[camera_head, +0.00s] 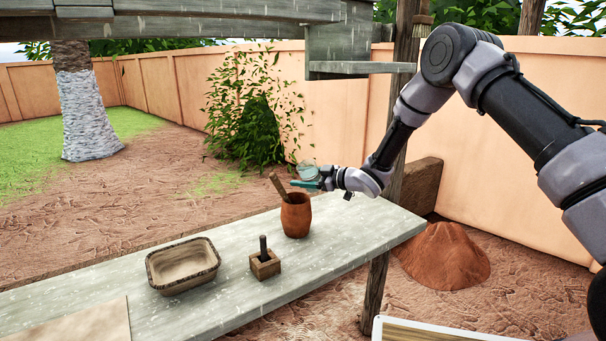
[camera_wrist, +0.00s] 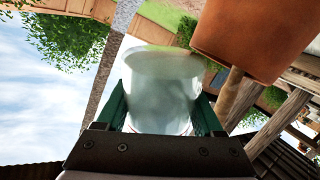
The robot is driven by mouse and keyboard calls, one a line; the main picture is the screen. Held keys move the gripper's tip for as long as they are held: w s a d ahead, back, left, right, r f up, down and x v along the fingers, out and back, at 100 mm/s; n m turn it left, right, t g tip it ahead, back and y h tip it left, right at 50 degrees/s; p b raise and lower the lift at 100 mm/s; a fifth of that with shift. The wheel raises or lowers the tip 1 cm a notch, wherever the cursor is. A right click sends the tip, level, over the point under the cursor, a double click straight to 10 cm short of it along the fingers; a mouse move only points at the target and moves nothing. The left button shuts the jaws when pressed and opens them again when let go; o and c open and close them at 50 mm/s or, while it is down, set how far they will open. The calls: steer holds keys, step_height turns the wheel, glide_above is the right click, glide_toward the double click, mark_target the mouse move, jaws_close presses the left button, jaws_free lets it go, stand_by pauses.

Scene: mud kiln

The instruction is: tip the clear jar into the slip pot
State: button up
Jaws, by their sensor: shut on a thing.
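The clear jar (camera_head: 307,171) is held by my gripper (camera_head: 312,184), above and slightly right of the slip pot's mouth in the head view. In the wrist view the see-through jar (camera_wrist: 160,88) sits between the two green fingers of my gripper (camera_wrist: 165,110). It looks cloudy; its contents and exact tilt are hard to tell. The slip pot (camera_head: 296,216) is a reddish-brown clay pot standing upright on the bench, with a wooden stick (camera_head: 278,186) leaning out of it. In the rolled wrist view the pot (camera_wrist: 250,35) is at top right, apart from the jar. Its inside is hidden.
The grey bench (camera_head: 220,262) also carries a rectangular basin (camera_head: 183,265), a small wooden block with a dark handle (camera_head: 265,264) and a pale board (camera_head: 75,325). A wooden post (camera_head: 376,285) stands at the bench's right end. A red earth mound (camera_head: 443,257) lies beyond it.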

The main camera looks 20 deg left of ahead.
steer(key=shift+f, duration=0.2)
steer(key=shift+f+n+t+h, duration=0.25)
steer(key=shift+n+h, duration=0.55)
steer(key=shift+n, duration=0.4)
steer(key=shift+w+d+f+n+t+h, duration=0.15)
steer(key=shift+f+n+t+h, duration=0.15)
steer(key=shift+n+h, duration=0.35)
steer(key=n+h, duration=0.1)
steer(key=n+t, duration=0.1)
steer(key=n, duration=0.1)
steer(key=shift+r+t+h, duration=0.2)
steer(key=shift+t+h, duration=0.05)
steer(key=shift+h, duration=0.1)
steer(key=shift+s+r+n+t+h, duration=0.2)
steer(key=shift+r+n+t+h, duration=0.35)
steer(key=shift+n, duration=0.5)
steer(key=shift+r+n+t+h, duration=0.25)
steer(key=shift+n+t+h, duration=0.1)
steer(key=shift+n+t, duration=0.2)
steer(key=shift+r, duration=0.1)
